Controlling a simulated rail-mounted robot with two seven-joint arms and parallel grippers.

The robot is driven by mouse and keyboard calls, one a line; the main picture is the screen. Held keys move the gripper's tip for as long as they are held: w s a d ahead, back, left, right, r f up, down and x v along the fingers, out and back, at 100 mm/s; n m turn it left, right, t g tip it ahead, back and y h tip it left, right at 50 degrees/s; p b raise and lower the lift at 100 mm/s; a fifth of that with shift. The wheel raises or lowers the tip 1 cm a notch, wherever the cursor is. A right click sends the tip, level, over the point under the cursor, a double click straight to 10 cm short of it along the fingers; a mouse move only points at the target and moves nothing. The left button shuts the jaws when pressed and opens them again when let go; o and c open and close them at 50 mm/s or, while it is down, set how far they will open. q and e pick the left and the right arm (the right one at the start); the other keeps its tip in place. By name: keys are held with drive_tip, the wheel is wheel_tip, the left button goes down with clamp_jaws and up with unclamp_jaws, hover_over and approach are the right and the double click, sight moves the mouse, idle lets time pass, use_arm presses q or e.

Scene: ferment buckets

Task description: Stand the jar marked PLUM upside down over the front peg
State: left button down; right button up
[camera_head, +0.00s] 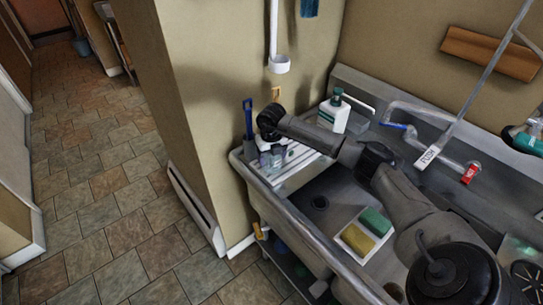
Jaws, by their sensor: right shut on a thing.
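My right gripper (270,137) is at the far left end of the sink unit, above the drainboard, with its arm reaching across the sink from the lower right. It is shut on what looks like a small jar, mostly hidden under the wrist. Small jars (277,155) with pale bodies stand close together just below the gripper. Their labels are too small to read, so I cannot tell which is PLUM. No pegs can be made out at this size. My left gripper is not in view.
A blue-handled brush (248,118) stands at the left edge. The sink basin (335,192) lies under my arm. A tray with green and yellow sponges (352,240) sits on the near side.

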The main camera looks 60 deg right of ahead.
drive_tip(key=shift+f, duration=0.3)
drive_tip(key=o, duration=1.1)
drive_tip(key=shift+c, duration=0.2)
drive_tip(key=shift+r, duration=0.2)
drive_tip(key=shift+r+p, duration=0.55)
drive_tip(key=shift+r, duration=0.3)
drive_tip(key=shift+r, duration=0.1)
